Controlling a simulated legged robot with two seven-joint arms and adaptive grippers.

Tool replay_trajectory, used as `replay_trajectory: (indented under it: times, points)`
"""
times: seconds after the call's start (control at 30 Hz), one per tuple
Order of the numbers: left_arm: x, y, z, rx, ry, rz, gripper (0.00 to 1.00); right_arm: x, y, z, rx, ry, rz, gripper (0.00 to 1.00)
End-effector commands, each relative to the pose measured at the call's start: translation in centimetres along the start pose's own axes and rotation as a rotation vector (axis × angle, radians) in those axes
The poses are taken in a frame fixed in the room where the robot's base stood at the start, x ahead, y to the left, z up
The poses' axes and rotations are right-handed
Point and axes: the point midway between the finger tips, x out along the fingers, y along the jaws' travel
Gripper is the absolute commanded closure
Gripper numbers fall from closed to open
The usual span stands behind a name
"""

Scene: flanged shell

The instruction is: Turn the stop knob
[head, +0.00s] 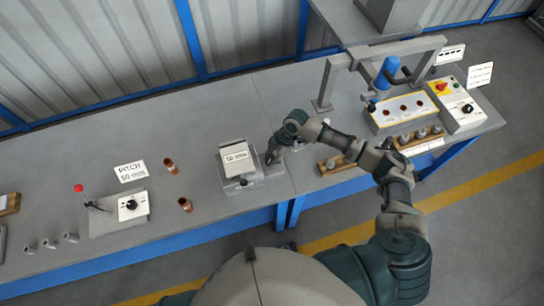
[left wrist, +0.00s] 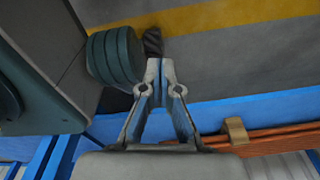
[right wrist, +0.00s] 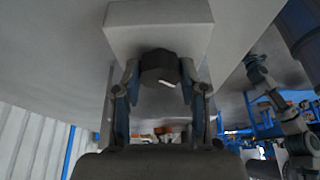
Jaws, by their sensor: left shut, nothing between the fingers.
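My right gripper (head: 270,158) is at the right side of a small box labelled 1.0 mm (head: 237,152) on the bench. In the right wrist view a dark knob (right wrist: 160,67) with a white pointer mark sits on a pale block (right wrist: 158,25). The fingers of the right gripper (right wrist: 159,75) stand apart on either side of this knob; whether they touch it I cannot tell. In the head view the gripper covers that spot. My left gripper (left wrist: 161,72) is shut and empty, away from the bench top, above the floor side.
A control box with a dial (head: 131,204) and a PITCH 50 mm sign (head: 131,172) stand left, with copper fittings (head: 171,166) between. Right are a grey frame (head: 385,55), a row of grey plugs (head: 340,162) and a panel with a red button (head: 442,86).

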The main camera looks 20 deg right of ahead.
Motion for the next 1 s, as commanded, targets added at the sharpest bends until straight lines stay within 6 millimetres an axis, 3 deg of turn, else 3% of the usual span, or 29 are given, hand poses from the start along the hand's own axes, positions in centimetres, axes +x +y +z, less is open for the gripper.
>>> replay_trajectory:
  times: [0.03,0.1,0.33,0.57,1.0]
  points:
    - [0.0,0.0,0.1,0.0,0.0,0.0,1.0,0.0,0.1,0.0,0.0,0.0,0.002,0.83]
    - [0.0,0.0,0.1,0.0,-0.001,0.0,1.0,0.0,0.1,0.0,0.0,0.0,0.002,0.93]
    - [-0.2,0.1,0.4,0.0,-0.001,0.001,1.0,-0.1,0.1,-0.1,0.009,0.001,0.006,0.93]
    - [-0.6,0.3,4.4,0.006,-0.022,0.004,1.0,-0.3,0.0,-0.3,0.075,0.002,0.032,0.93]
    - [-7.5,0.0,2.8,0.006,-0.009,0.001,1.0,-0.7,-0.2,-0.6,0.403,0.005,0.166,0.93]
